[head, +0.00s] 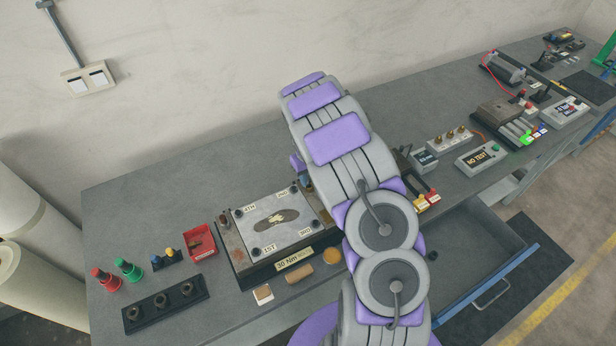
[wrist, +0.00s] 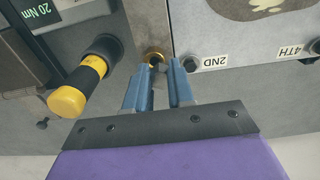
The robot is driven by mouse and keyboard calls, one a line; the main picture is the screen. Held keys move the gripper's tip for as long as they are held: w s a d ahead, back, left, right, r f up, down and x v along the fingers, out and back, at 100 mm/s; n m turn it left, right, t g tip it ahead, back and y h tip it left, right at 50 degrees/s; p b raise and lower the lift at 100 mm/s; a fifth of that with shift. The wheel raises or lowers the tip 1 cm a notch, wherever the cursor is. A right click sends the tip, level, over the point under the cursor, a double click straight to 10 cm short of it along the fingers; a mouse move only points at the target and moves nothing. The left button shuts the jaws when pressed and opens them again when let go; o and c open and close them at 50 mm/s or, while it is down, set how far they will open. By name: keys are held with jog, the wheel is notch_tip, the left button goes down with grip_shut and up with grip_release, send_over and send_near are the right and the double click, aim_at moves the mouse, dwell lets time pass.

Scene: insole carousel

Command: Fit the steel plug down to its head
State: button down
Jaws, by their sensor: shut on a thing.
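My gripper (wrist: 163,68) shows in the wrist view with its two blue fingers pointing at the grey fixture surface. The fingers stand a narrow gap apart, closed on a small steel plug (wrist: 160,66) that is mostly hidden between them. A brass-rimmed hole (wrist: 154,54) lies just beyond the fingertips, beside the pale plate's edge. I cannot tell whether the plug is inside the hole or how deep. In the head view my arm hides the gripper and the plug.
A yellow-and-black handle (wrist: 82,84) stands close left of my fingers. A bolt head (wrist: 190,64) by the "2ND" label is close right. The pale plate (head: 250,215) has corner bolts. A red tray (head: 200,242) and black holder (head: 165,304) sit left; an open drawer (head: 478,262) is right.

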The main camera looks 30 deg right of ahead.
jog(key=shift+d, duration=0.5)
jog(key=shift+f, duration=1.2)
dwell(1.2)
jog(key=c, duration=0.9)
grip_release()
jog(key=shift+r, duration=8.65)
jog(key=shift+w, duration=0.1)
